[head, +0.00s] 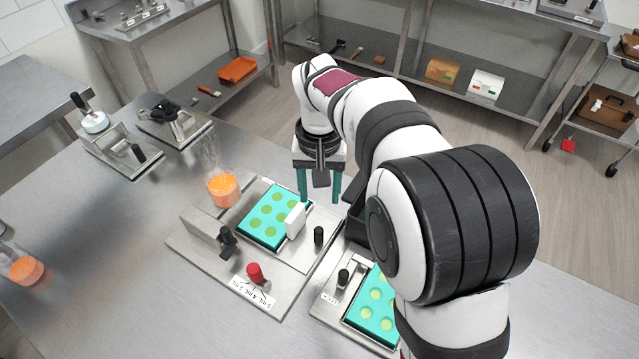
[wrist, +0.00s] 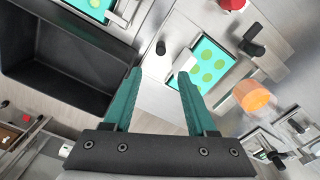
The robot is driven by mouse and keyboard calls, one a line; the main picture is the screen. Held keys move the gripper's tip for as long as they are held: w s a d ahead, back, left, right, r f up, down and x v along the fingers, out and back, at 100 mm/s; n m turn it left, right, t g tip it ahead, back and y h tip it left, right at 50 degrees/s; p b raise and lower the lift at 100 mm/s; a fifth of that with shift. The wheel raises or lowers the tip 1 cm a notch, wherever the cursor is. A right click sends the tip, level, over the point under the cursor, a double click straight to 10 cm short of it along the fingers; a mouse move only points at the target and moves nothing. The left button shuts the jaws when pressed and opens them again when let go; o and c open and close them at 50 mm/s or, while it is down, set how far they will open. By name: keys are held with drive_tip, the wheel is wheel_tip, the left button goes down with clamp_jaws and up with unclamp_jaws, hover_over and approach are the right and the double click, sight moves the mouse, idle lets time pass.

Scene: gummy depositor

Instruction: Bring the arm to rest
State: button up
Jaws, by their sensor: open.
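My gripper (head: 319,186) hangs pointing down above the far right part of the depositor plate, and its teal fingers are apart with nothing between them. In the wrist view the two open fingers (wrist: 158,85) also show empty. The depositor station (head: 205,262) carries a teal mould (head: 257,229) with several green-yellow round cavities, a white block (head: 295,221) and a red knob (head: 254,272). My arm bends over the bench from the right and hides part of a second teal mould (head: 365,313).
A beaker of orange liquid (head: 223,188) stands at the depositor's far left corner. Another orange beaker (head: 24,268) is at the left edge. Two metal stands (head: 120,157) (head: 178,131) are at the back left. A dark open bin (wrist: 62,60) shows in the wrist view. The front bench is clear.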

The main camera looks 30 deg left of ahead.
drive_tip(key=shift+r, duration=0.95)
